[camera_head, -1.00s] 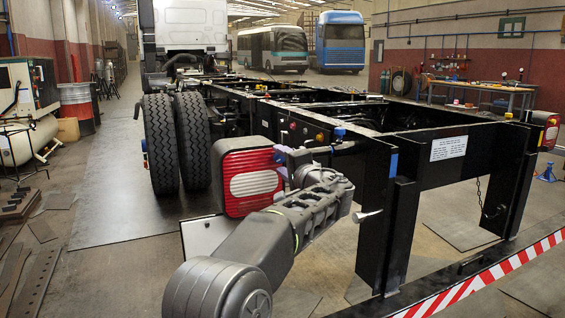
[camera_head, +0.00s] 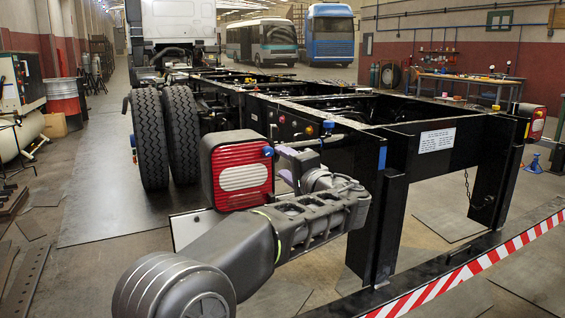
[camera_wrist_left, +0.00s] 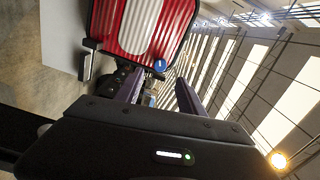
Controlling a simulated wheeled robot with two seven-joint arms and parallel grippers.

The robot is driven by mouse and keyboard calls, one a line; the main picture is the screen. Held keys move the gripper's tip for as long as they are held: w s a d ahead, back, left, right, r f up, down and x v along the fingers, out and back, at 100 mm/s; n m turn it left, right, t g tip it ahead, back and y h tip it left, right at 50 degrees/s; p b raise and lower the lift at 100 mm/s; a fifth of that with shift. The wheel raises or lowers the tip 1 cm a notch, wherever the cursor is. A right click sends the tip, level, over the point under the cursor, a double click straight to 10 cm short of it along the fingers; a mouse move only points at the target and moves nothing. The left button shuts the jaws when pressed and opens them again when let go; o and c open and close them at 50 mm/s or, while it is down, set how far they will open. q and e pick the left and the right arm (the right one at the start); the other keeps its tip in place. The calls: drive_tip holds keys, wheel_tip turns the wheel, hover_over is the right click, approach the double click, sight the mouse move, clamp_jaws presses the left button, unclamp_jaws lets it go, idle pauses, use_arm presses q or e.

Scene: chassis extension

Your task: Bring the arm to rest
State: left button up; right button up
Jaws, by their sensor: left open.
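My left arm, a grey ribbed arm, comes in low at the left of the head view and reaches forward to the rear of a truck chassis. My left gripper (camera_head: 295,160) is beside the right edge of a red tail light (camera_head: 240,173), partly hidden behind my wrist. In the left wrist view my two purple-grey fingers (camera_wrist_left: 158,92) stand apart with nothing seen between them. The tail light (camera_wrist_left: 140,25) is above and left of them, with a blue round knob (camera_wrist_left: 160,65) near the fingers. My right gripper is not in view.
The black chassis frame (camera_head: 440,160) fills the middle and right, close beside my arm. A red-white striped bar (camera_head: 460,273) crosses the lower right. Dual tyres (camera_head: 165,135) stand at left. A workbench (camera_head: 465,80) stands at the back right. Floor at the left is partly clear.

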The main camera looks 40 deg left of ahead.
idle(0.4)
